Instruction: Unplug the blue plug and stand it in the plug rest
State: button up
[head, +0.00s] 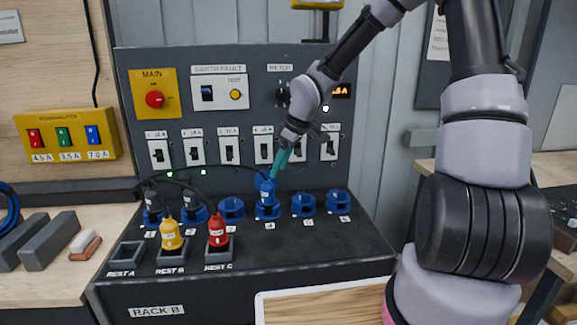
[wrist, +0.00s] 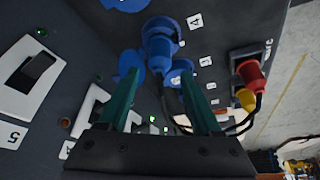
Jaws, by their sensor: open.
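The blue plug (head: 267,188) stands upright in the blue socket (head: 267,212) marked 4 on the rack's ledge. In the wrist view the blue plug (wrist: 160,48) lies ahead, between the lines of my two fingers. My gripper (head: 280,168) is open with teal fingers, close above the plug; the wrist view shows the spread fingertips (wrist: 164,74) with nothing clamped. I cannot tell whether a finger touches the plug. Rest A (head: 126,257) is empty. Rest B (head: 171,258) holds a yellow plug (head: 171,234), and rest C (head: 218,255) holds a red plug (head: 218,231).
Dark plugs with black cables sit in the two leftmost sockets (head: 152,215). Other blue sockets (head: 231,208) flank the blue plug. A row of switches (head: 228,150) is on the panel behind. The ledge's front right is clear. Grey blocks (head: 50,240) lie on the left bench.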

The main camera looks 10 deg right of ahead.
aim_at(268, 193)
jog(key=x, duration=1.1)
jog(key=shift+r, duration=0.1)
grip_shut()
jog(key=shift+w+n+g+y, duration=0.1)
jog(key=shift+n+g+y, duration=0.2)
jog(key=shift+n, duration=1.2)
